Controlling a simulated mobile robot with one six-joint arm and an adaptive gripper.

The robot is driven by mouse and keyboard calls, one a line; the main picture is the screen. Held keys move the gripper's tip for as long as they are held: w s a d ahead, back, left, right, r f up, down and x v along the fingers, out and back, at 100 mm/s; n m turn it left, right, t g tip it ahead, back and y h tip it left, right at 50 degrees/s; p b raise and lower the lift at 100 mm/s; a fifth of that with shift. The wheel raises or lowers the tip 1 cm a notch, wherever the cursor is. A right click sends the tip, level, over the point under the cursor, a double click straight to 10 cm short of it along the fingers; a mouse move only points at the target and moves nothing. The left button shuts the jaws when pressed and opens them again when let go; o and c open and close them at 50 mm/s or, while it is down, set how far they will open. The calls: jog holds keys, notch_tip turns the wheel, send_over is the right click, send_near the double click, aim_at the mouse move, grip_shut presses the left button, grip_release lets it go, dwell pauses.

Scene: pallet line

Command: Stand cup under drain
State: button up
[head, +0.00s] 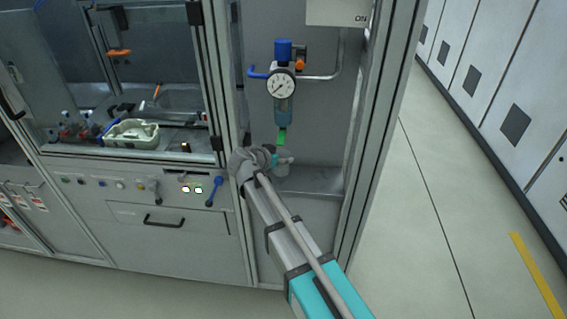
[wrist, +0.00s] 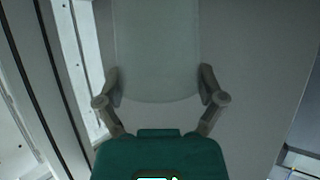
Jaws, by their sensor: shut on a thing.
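The filter unit (head: 285,108) hangs on the grey back panel in the head view, with a round gauge (head: 282,85) and a blue knob above its bowl. Its green drain (head: 282,136) points down below the bowl. In the wrist view a pale translucent cup (wrist: 157,45) is between the two fingers of my gripper (wrist: 160,82), which is shut on its sides. In the head view my gripper (head: 278,159) is just below the drain. The cup is small and partly hidden there, so its exact alignment with the drain is unclear.
A grey ledge (head: 318,180) lies below the drain inside the bay. Metal frame posts (head: 365,130) stand on the right and at left. A blue lever (head: 214,190) and lit buttons are on the left panel. Open floor (head: 405,230) lies to the right.

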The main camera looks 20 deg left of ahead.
jog(key=shift+w+d, duration=0.2)
jog(key=shift+w, duration=0.3)
jog(key=shift+f, duration=0.15)
jog(key=shift+f+b, duration=1.6)
jog(key=shift+b, duration=0.15)
jog(key=shift+f, duration=0.15)
jog(key=o, duration=0.7)
